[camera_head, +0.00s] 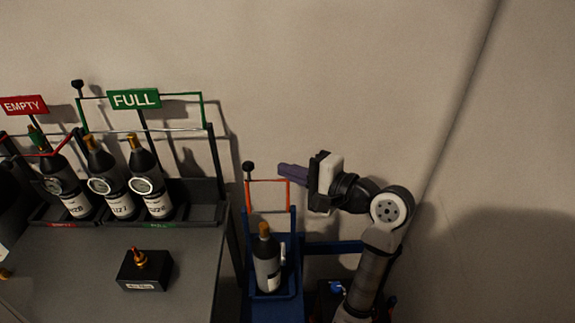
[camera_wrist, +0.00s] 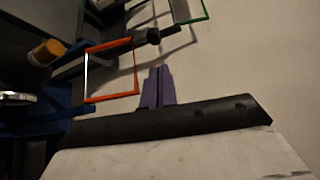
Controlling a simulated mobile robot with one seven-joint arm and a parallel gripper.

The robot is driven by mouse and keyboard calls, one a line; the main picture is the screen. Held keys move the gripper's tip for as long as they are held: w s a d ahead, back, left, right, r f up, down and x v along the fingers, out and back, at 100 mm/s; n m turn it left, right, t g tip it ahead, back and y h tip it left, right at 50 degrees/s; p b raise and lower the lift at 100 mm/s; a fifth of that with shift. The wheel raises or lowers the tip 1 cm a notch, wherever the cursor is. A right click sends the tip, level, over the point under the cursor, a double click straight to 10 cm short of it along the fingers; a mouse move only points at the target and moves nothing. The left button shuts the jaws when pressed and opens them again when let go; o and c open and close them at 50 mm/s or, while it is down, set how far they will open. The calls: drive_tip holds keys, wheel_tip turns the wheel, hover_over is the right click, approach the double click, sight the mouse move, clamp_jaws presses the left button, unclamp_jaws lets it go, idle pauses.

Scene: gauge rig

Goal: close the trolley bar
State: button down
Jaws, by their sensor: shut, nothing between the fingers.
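The trolley bar (camera_head: 289,195) is a thin orange-red frame with a black knob (camera_head: 248,166) at its top left corner. It stands raised above the blue trolley (camera_head: 298,292), which holds one dark bottle (camera_head: 266,262) with a white label. My gripper (camera_head: 281,168) has purple fingers pressed together, empty, near the bar's top right corner; I cannot tell whether they touch it. In the wrist view, the bar (camera_wrist: 136,68) and its knob (camera_wrist: 153,36) lie just beyond and left of the fingertips (camera_wrist: 158,70).
A grey table (camera_head: 190,265) at left carries a rack of several bottles under red EMPTY (camera_head: 23,105) and green FULL (camera_head: 134,99) signs. A raised green bar (camera_head: 203,110) stands over the FULL side. A small black box (camera_head: 145,271) sits in front. The wall is close behind.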

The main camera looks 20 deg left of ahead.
drive_tip(key=r+p+x, duration=0.1)
drive_tip(key=x, duration=0.6)
drive_tip(key=shift+f, duration=0.5)
drive_tip(key=shift+s+a, duration=0.1)
